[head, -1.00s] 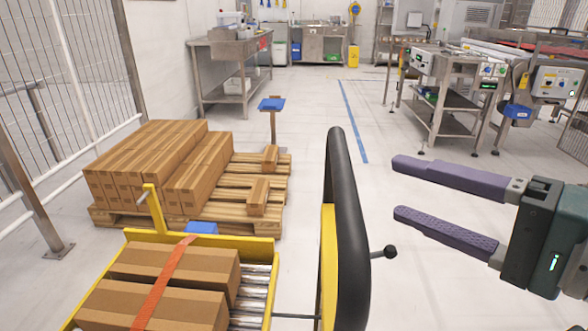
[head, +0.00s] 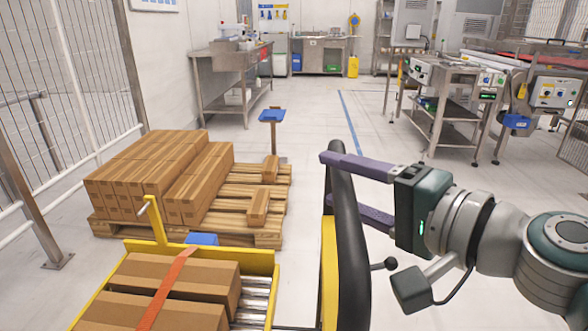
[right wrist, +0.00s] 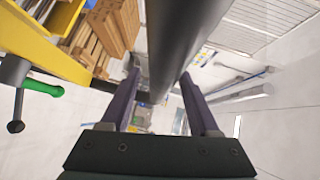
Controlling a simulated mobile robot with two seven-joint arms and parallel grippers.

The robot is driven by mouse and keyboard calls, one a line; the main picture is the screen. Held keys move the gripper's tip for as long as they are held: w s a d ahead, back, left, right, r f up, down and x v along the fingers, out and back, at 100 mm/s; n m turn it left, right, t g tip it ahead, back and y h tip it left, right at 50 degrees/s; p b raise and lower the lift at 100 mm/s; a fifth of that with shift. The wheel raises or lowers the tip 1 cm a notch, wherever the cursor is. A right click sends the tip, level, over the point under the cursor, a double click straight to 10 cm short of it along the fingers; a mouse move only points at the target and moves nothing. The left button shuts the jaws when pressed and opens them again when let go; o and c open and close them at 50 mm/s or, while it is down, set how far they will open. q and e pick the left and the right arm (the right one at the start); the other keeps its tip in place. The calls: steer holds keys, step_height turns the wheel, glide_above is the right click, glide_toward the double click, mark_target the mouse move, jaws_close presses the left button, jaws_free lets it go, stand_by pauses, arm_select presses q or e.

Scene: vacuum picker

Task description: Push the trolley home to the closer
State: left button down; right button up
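The trolley has a yellow frame (head: 265,258), a roller deck and a tall black handle loop (head: 350,245) at its right. Two cartons (head: 185,275) lie on it under an orange strap. My right gripper (head: 340,180) is open with its purple fingers straddling the handle: one crosses in front, the other passes behind, its tip hidden. In the right wrist view the black handle bar (right wrist: 165,40) runs between the spread fingers; contact cannot be told. My left gripper is out of view. Which machine is the closer is not clear; a machine with control boxes (head: 555,92) stands at right.
A pallet (head: 255,235) with stacked cartons (head: 130,180) stands ahead left, beside a wire fence (head: 60,70). A blue-topped post (head: 272,117) is behind it. Steel tables (head: 225,62) stand further back. Free floor with a blue line (head: 350,125) lies ahead.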

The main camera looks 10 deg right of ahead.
jaws_close()
stand_by(1.3)
